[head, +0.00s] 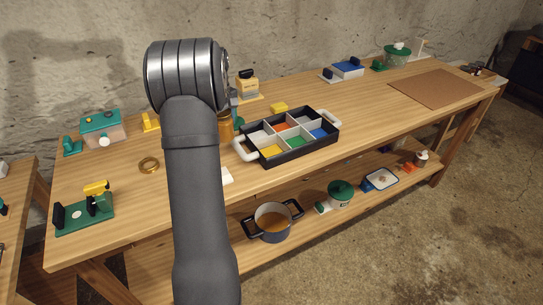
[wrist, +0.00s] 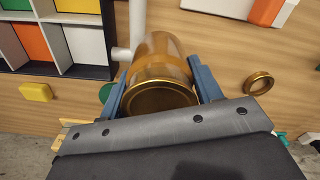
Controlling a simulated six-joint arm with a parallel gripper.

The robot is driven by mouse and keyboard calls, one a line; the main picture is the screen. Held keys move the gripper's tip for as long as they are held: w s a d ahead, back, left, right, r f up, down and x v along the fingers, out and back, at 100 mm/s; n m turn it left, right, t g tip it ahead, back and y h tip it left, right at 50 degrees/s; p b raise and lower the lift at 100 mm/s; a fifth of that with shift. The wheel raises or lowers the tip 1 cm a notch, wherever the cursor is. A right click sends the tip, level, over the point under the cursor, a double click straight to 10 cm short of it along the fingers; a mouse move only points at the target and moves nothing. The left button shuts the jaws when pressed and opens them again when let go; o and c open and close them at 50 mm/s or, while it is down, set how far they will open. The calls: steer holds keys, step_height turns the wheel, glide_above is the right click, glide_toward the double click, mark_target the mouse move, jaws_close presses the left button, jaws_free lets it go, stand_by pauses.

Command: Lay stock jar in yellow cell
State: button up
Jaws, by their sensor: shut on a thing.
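An amber glass jar (wrist: 165,62) with a gold lid (wrist: 160,97) is between the fingers of my gripper (wrist: 161,88), which is shut on it. The lid faces my wrist camera. In the head view a strip of the amber jar (head: 225,127) shows beside my arm, which hides the rest. The black divided crate (head: 290,155) lies just right of the jar. Its yellow cell (head: 271,151) is at the near left corner, empty; it also shows at the top of the wrist view (wrist: 78,5). I cannot tell whether the jar touches the bench.
The crate's white handle (head: 245,150) is close beside the jar. A gold ring (head: 149,165) lies left of my arm. A yellow block (head: 279,107) sits behind the crate. A green-based stand (head: 85,214) is at the front left.

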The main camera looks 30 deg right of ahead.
steer(key=s+d+r+n, duration=0.3)
steer(key=s+d+n, duration=0.4)
steer(key=s+d, duration=1.1)
glide_toward(271, 142)
steer(key=shift+s+a+f, duration=0.45)
steer(key=shift+s+f, duration=0.4)
steer(key=shift+s+a+f, duration=0.4)
steer(key=shift+s+f, duration=0.4)
steer(key=shift+s+a+f, duration=0.45)
steer(key=shift+s+f, duration=0.4)
steer(key=shift+f, duration=0.15)
steer(key=o, duration=1)
